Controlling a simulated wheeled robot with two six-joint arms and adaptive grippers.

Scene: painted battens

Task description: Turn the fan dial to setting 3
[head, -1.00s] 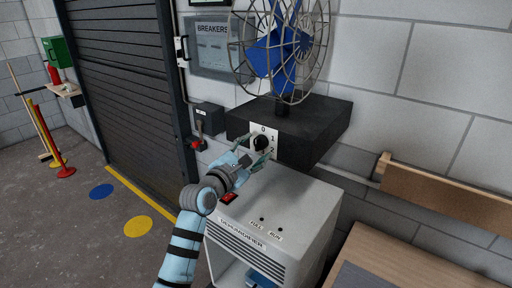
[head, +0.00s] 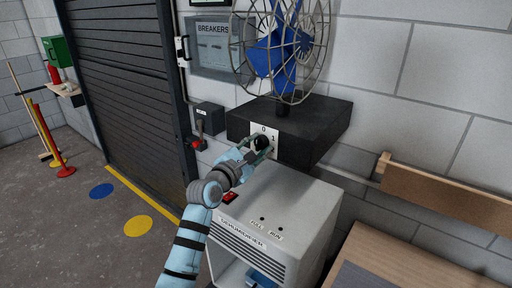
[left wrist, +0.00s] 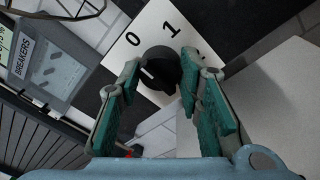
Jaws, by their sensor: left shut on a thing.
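The fan dial (head: 262,143) is a round black knob on a white plate (head: 265,130) on the front of the fan's dark base. In the left wrist view the dial (left wrist: 160,70) has a small pale mark, and the plate shows 0, 1 and part of another numeral. Setting 3 is hidden, and I cannot tell which setting the mark points to. My left gripper (head: 254,147) has its fingers on either side of the dial and is shut on it; the fingers also show in the left wrist view (left wrist: 164,84). My right gripper is not in view.
The blue-bladed fan (head: 283,52) in its wire cage stands on the dark base (head: 305,125). A pale dehumidifier (head: 290,205) stands just below. A red-handled switch box (head: 207,118) and a breaker panel (head: 214,50) are on the wall to the left.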

